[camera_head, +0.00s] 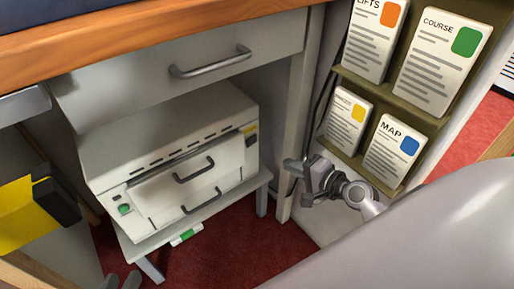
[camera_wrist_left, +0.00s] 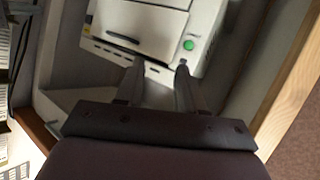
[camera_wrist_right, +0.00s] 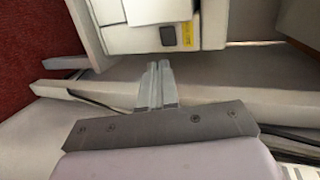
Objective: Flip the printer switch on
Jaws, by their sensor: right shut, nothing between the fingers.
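The white printer (camera_head: 180,165) sits on a low stand under the bench. Its green switch (camera_head: 124,209) is on the lower left of the front; whether it is on or off I cannot tell. The switch also shows in the left wrist view (camera_wrist_left: 188,44), just beyond the fingertips. My left gripper (camera_wrist_left: 159,68) is open and empty, facing the printer front; only its tips show at the bottom edge of the head view (camera_head: 121,282). My right gripper (camera_head: 294,168) is shut and empty, right of the printer near the bench leg; in the right wrist view (camera_wrist_right: 158,68) the printer lies beyond its fingers.
A white drawer with a grey handle (camera_head: 210,62) is above the printer. A rack (camera_head: 362,78) with several leaflets stands at the right. Red carpet (camera_head: 225,240) is bare in front.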

